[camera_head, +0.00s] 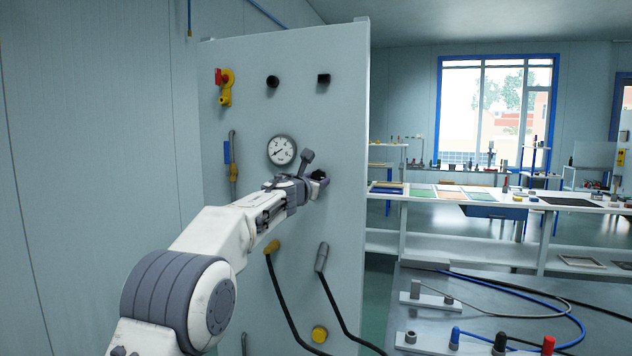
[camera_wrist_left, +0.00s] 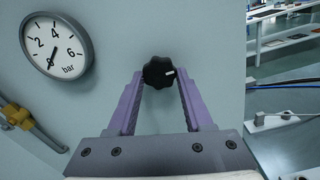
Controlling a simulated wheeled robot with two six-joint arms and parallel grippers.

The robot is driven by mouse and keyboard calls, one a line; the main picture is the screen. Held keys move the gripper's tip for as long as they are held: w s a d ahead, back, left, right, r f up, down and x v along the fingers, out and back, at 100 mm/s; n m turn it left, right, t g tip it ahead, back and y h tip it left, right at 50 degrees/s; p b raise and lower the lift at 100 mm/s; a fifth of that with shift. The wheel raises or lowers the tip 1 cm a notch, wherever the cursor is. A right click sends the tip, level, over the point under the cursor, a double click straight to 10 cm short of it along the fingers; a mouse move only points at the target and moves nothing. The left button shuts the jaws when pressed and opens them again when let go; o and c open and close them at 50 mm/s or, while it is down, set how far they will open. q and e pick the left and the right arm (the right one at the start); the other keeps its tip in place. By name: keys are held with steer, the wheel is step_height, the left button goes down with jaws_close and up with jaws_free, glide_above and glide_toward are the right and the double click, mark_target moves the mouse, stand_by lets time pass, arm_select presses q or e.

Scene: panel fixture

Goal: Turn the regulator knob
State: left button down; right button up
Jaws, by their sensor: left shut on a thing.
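The regulator knob (camera_wrist_left: 158,72) is black and lobed, with a white mark on its right side in the left wrist view. In the head view the knob (camera_head: 319,175) is on the panel (camera_head: 345,100), partly hidden by my gripper. My left gripper (camera_head: 315,184) reaches it from the left. In the left wrist view its purple fingers (camera_wrist_left: 160,82) are closed on the knob from both sides. A round pressure gauge (camera_head: 282,150) is above and left of the knob. On the gauge dial (camera_wrist_left: 56,42) the needle points near the low end. My right gripper is not in view.
A red and yellow valve (camera_head: 225,86) and two black knobs or buttons sit higher on the panel. Two black hoses (camera_head: 283,303) hang below my arm. A yellow button (camera_head: 319,334) is lower down. A workbench (camera_head: 420,275) with cables stands right.

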arm_select(q)
steer(key=shift+d+f, duration=0.1)
steer(key=shift+f, duration=0.05)
steer(key=shift+c, duration=1.5)
jaws_free()
steer(key=b+v, duration=0.7)
steer(key=v, duration=0.3)
steer(key=shift+s, duration=0.25)
